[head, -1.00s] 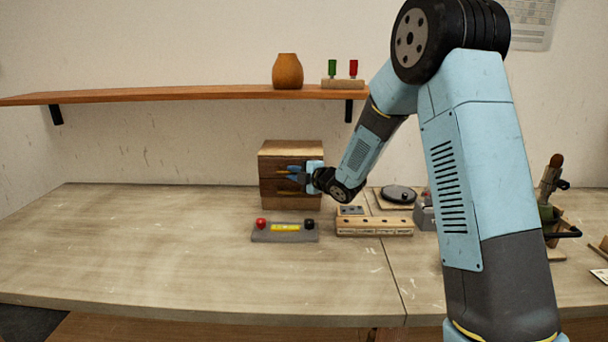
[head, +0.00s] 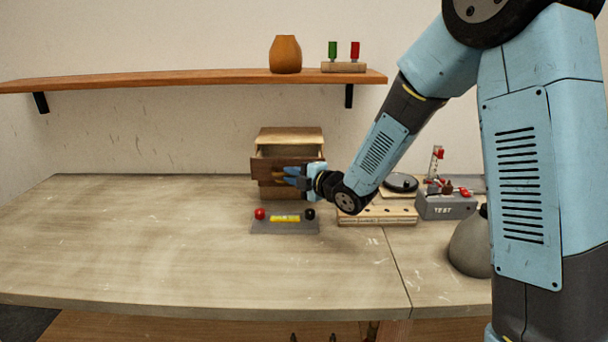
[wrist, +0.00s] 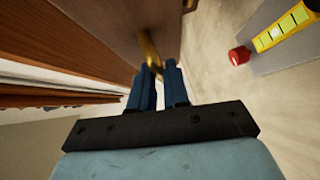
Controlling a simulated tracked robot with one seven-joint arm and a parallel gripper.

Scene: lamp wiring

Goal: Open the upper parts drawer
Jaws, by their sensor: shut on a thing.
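The wooden parts cabinet (head: 289,135) stands at the back of the table under the shelf. Its upper drawer (head: 268,166) is pulled out toward me, and its open inside shows below the cabinet top. My gripper (head: 290,178) is at the drawer's front. In the wrist view my gripper's blue fingers (wrist: 158,86) are closed around the brass handle (wrist: 149,50) of the drawer. The lower part of the cabinet is partly hidden by the drawer and my gripper.
A grey block (head: 285,227) with a red knob, a black knob and a yellow strip lies in front of the cabinet. A wooden strip with holes (head: 378,216) and a grey TEST box (head: 446,206) stand to the right. The table's left side is clear.

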